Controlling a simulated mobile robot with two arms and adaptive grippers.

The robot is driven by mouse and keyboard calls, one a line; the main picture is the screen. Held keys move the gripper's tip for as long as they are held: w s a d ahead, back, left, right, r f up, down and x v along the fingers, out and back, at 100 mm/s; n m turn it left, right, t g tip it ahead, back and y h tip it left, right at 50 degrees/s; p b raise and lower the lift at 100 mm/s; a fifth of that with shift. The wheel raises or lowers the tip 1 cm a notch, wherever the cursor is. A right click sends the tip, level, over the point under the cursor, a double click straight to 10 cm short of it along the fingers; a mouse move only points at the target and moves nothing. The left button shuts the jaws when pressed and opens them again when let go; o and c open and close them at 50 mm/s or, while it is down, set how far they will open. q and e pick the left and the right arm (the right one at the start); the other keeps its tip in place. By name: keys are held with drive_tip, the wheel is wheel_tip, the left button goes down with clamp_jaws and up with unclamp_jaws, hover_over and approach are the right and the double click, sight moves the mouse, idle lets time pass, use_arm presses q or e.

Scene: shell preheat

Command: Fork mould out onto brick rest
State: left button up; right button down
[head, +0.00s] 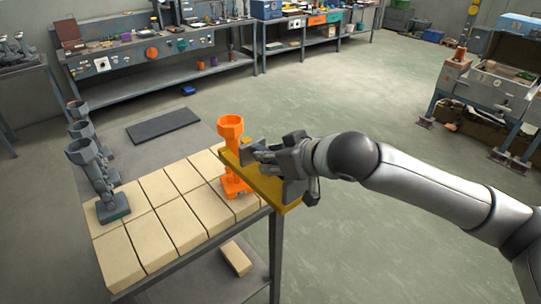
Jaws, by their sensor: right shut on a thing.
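The bright orange mould (230,131) stands upright over the near-right end of the brick rest (150,239), a table topped with pale bricks. Its foot appears low against the bricks; I cannot tell whether it touches them. The yellow fork (268,187) lies level at the mould's right side and hides part of its stem. How far its tines reach around the stem is hidden. My right gripper (264,154) is shut on the fork, just right of the mould. My left gripper is out of view.
Several grey moulds (84,152) stand in a row along the rest's left side. Bare bricks lie between them and the orange mould. A loose brick (235,258) sits on the lower shelf. Workbenches (160,62) line the back; a metal furnace-like unit (497,83) stands at right. Open floor lies between.

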sight(300, 184)
drive_tip(key=shift+r, duration=0.1)
drive_tip(key=shift+s+d+p, duration=0.3)
drive_tip(key=shift+s+d, duration=0.45)
drive_tip(key=shift+s, duration=0.25)
drive_tip(key=shift+s+d+p, duration=0.3)
drive_tip(key=shift+s+d, duration=0.4)
drive_tip(key=shift+s, duration=0.3)
drive_tip(key=shift+s+d, duration=0.75)
drive_tip(key=shift+s, duration=0.25)
drive_tip(key=shift+s+d+p, duration=0.45)
drive_tip(key=shift+s+d, duration=0.3)
drive_tip(key=shift+s, duration=0.25)
drive_tip(key=shift+s+d, duration=0.75)
drive_tip(key=shift+s, duration=0.3)
drive_tip(key=shift+s+d, duration=0.7)
drive_tip(key=shift+s, duration=0.3)
